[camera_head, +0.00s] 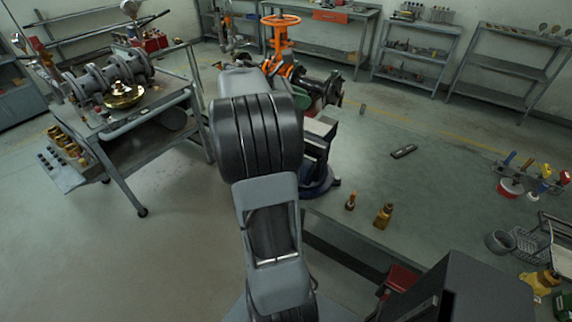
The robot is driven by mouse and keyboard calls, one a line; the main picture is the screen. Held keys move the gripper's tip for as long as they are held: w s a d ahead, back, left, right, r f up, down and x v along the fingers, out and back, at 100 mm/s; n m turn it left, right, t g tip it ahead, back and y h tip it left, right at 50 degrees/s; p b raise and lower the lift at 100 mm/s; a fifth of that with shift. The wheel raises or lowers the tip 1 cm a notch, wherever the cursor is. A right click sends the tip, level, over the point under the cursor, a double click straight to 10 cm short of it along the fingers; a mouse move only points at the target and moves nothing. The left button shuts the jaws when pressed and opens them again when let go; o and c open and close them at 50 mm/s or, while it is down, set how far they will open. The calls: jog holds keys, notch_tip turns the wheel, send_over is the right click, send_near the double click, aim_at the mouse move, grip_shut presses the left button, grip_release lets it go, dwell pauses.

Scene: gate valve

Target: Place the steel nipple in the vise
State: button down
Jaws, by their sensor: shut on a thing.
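The vise (317,165) is blue with pale grey jaws on top. It stands at the near left edge of the green workbench, and my arm hides its left side. My gripper does not show; my own arm links cover the place where the arm ends, left of and behind the vise. I cannot make out the steel nipple for certain. A small upright grey piece (362,109) stands on the bench behind the vise, too small to identify. Whether anything is between the vise jaws is hidden.
An orange handwheel valve (281,35) with a dark flange rises behind my arm. A cart (125,130) with pipe parts is at left. The bench's middle is mostly clear.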

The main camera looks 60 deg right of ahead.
aim_at(304, 117)
jog(key=f, duration=0.3)
jog(key=f+b, duration=0.1)
jog(key=f, duration=0.1)
jog(key=shift+w+f, duration=0.25)
jog(key=shift+f, duration=0.1)
notch_tip(304, 117, down, 6)
jog(key=shift+f, duration=0.1)
jog(key=c, duration=0.9)
grip_release()
jog(key=b+v, duration=0.1)
jog(key=v, duration=1.1)
jog(key=shift+s, duration=0.1)
jog(key=shift+a, duration=0.25)
jog(key=s+a+f+m+t+y, duration=0.1)
jog(key=a+f+m+t+y, duration=0.1)
jog(key=a, duration=0.8)
jog(key=s+a+f+m+t+y, duration=0.1)
jog(key=a+f+m+t+y, duration=0.1)
jog(key=a+m+t+y, duration=0.2)
jog(key=s+a+f+m+t+y, duration=0.1)
jog(key=a+t, duration=0.6)
jog(key=a, duration=1)
notch_tip(304, 117, down, 2)
jog(key=shift+s+a+f+m+t+y, duration=0.1)
jog(key=shift+s+a+m+t+y, duration=0.3)
jog(key=shift+m+y, duration=0.65)
